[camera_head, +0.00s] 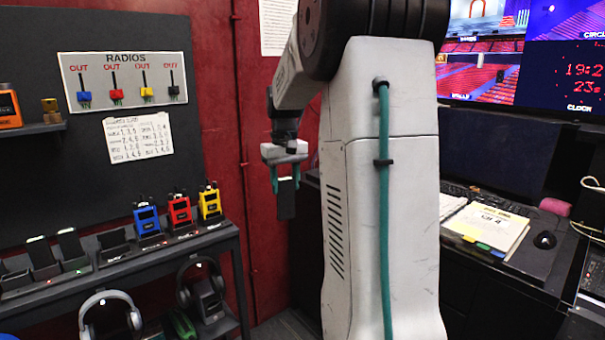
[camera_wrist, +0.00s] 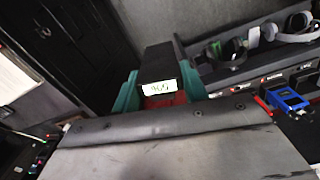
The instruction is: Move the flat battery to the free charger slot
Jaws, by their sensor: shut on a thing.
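My gripper (camera_head: 286,180) hangs in front of the red wall, left of my arm's column, with its teal fingers shut on a black battery (camera_head: 286,205) that points downward. In the wrist view the battery (camera_wrist: 161,68) sits between the teal fingers and carries a white label with handwritten marks. The charger row (camera_head: 80,272) is on the shelf at the lower left, apart from my gripper. Black batteries (camera_head: 41,254) and (camera_head: 71,247) stand in it.
Blue (camera_head: 147,220), red (camera_head: 180,213) and yellow (camera_head: 210,203) radios stand on the shelf's right part. Headphones (camera_head: 109,316) hang below. A radios board (camera_head: 125,84) is on the wall. A desk with a binder (camera_head: 487,226) and screens is at right.

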